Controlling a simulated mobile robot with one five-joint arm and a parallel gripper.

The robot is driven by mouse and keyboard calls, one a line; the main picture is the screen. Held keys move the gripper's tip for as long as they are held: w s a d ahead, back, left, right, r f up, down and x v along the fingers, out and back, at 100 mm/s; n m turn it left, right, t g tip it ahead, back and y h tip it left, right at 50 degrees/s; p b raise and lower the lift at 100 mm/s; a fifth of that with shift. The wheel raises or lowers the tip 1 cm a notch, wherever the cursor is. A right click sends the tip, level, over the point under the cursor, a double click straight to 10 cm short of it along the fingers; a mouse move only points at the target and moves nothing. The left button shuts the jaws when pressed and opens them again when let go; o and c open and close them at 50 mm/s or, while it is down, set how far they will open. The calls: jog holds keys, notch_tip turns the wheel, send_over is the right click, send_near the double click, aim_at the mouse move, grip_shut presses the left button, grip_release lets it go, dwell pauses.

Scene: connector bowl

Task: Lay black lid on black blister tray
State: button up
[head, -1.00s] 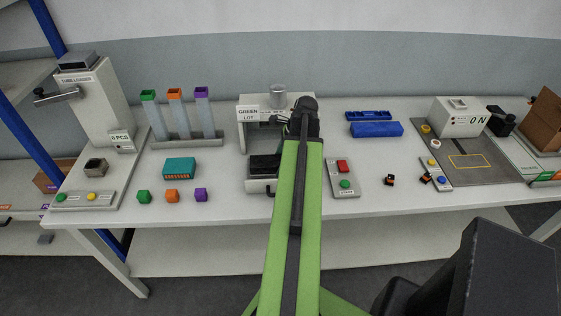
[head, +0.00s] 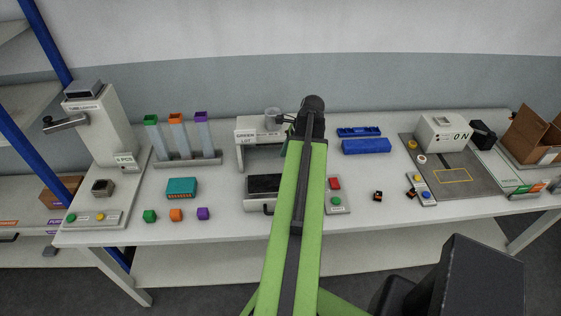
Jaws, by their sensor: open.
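A flat black piece (head: 264,184) lies in the drawer-like holder (head: 258,205) at the front of the GREEN LOT station. I cannot tell whether it is the black blister tray, the lid or both, and its right end is close to my arm. No separate black lid can be made out; my arm hides part of the bench. My gripper (head: 286,119) is small in the head view, beside the grey cylinder on top of the station, above and behind the black piece. It is open, and nothing shows between its fingers.
A button panel (head: 336,196) stands right of my arm. Blue trays (head: 366,146) lie behind it, with small black-orange parts (head: 377,195) in front. Coloured tubes (head: 178,136), a teal block (head: 182,187) and three small cubes (head: 176,215) are left. Bare tabletop lies between.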

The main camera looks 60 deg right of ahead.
jog(key=p+v, duration=0.4)
jog(key=v, duration=0.2)
jog(key=shift+s+r, duration=0.1)
